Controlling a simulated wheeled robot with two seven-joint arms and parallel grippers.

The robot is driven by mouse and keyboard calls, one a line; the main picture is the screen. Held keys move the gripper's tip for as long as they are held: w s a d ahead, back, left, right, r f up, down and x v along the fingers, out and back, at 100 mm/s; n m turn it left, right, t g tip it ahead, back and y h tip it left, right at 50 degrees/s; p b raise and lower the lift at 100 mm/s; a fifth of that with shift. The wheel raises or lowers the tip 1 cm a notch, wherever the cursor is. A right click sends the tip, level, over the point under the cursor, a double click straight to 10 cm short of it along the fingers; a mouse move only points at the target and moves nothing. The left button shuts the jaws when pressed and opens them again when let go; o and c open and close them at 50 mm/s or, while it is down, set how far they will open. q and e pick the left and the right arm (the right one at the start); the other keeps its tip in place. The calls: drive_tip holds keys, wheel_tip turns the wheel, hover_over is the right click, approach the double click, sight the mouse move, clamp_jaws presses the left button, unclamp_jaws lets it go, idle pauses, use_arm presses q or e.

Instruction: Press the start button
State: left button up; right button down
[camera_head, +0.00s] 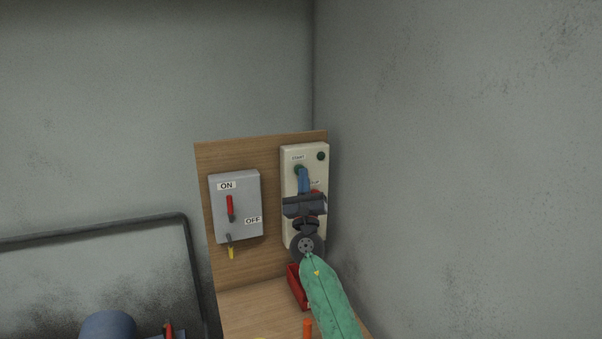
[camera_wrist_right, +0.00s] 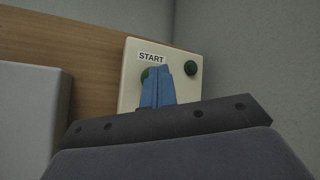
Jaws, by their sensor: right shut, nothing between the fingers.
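The cream control box (camera_head: 290,220) is fixed to the wooden back panel. The green start button (camera_head: 298,169) sits under the START label near its top; my fingers partly cover it. In the right wrist view the green start button (camera_wrist_right: 146,74) shows just left of the fingertips, below the START label. My right gripper (camera_head: 303,172) is shut and empty, its blue fingers pointing at the button. The gripper also shows in the right wrist view (camera_wrist_right: 168,72). I cannot tell whether the tips touch the button. A red button (camera_head: 316,194) is mostly hidden behind the gripper. My left gripper is out of view.
A second green round part (camera_head: 320,156) sits at the box's upper right. A grey ON/OFF switch box (camera_head: 238,200) with a red lever (camera_head: 229,205) is to the left. A red bin (camera_head: 296,287) stands on the wooden base. The grey wall is close on the right.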

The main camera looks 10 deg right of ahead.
drive_tip(key=shift+w, duration=0.15)
idle(0.5)
drive_tip(key=shift+s+d+p, duration=0.2)
drive_tip(key=shift+s+p, duration=0.15)
drive_tip(key=shift+s, duration=0.6)
drive_tip(key=s, duration=0.1)
drive_tip(key=s+p, duration=0.1)
drive_tip(key=s, duration=0.1)
drive_tip(key=s+d, duration=0.1)
drive_tip(key=s, duration=0.1)
drive_tip(key=shift+p, duration=0.4)
drive_tip(key=shift+w, duration=0.1)
